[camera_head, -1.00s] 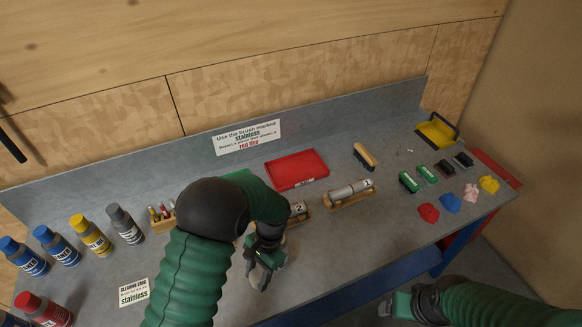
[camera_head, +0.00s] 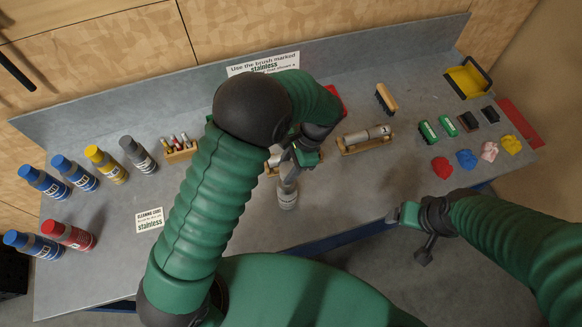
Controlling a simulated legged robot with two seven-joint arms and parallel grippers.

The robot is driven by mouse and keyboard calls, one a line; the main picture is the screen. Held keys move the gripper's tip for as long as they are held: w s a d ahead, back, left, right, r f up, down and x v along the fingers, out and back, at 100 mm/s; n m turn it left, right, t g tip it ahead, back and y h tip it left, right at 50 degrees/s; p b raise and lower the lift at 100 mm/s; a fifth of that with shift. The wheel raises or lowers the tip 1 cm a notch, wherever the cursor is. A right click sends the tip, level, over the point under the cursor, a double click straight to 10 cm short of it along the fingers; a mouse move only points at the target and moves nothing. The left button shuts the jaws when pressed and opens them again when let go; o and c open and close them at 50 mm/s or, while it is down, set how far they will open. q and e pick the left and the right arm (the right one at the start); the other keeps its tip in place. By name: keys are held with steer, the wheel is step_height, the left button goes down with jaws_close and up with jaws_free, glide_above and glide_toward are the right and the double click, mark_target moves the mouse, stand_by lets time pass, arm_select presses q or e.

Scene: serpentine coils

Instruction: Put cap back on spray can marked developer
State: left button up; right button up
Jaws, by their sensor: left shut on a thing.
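My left gripper (camera_head: 291,168) is over the middle of the bench. It is shut at the top of a grey cylindrical can (camera_head: 287,197) that is upright or nearly so. The fingers hide the can's top, so I cannot tell whether they grip the can itself or a cap. I cannot read its label or see whether it touches the bench. No loose cap can be made out. My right gripper (camera_head: 412,226) is empty-looking beyond the front edge at right; its fingers are unclear.
Blue, yellow, grey and red cans (camera_head: 104,163) stand at the left of the bench (camera_head: 110,250). A sign (camera_head: 150,220) lies nearby. Wooden racks (camera_head: 365,142), brushes (camera_head: 386,98), a yellow dustpan (camera_head: 467,80) and coloured crumpled cloths (camera_head: 466,159) lie to the right.

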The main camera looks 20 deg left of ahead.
arm_select(q)
steer(key=shift+w+a+f, duration=0.2)
steer(key=shift+a, duration=0.4)
steer(key=shift+s+r, duration=0.1)
steer(key=shift+s+d+r, duration=0.1)
steer(key=shift+s+d, duration=0.1)
steer(key=shift+d, duration=0.45)
steer(key=shift+w+d, duration=0.2)
steer(key=shift+d, duration=0.1)
steer(key=shift+a, duration=0.4)
steer(key=shift+s+a+f, duration=0.1)
steer(key=shift+a+f, duration=0.15)
steer(key=shift+f, duration=0.15)
steer(key=shift+s+a+f, duration=0.1)
steer(key=shift+f, duration=0.1)
steer(key=shift+f+b, duration=0.3)
steer(key=shift+f, duration=0.1)
steer(key=shift+d, duration=0.3)
arm_select(e)
steer(key=shift+w+a+f, duration=0.15)
steer(key=shift+w+f, duration=0.05)
steer(key=shift+f, duration=0.2)
arm_select(q)
steer(key=shift+a+f, duration=0.1)
steer(key=shift+a, duration=0.1)
arm_select(e)
steer(key=shift+s+a, duration=0.1)
steer(key=shift+a, duration=0.05)
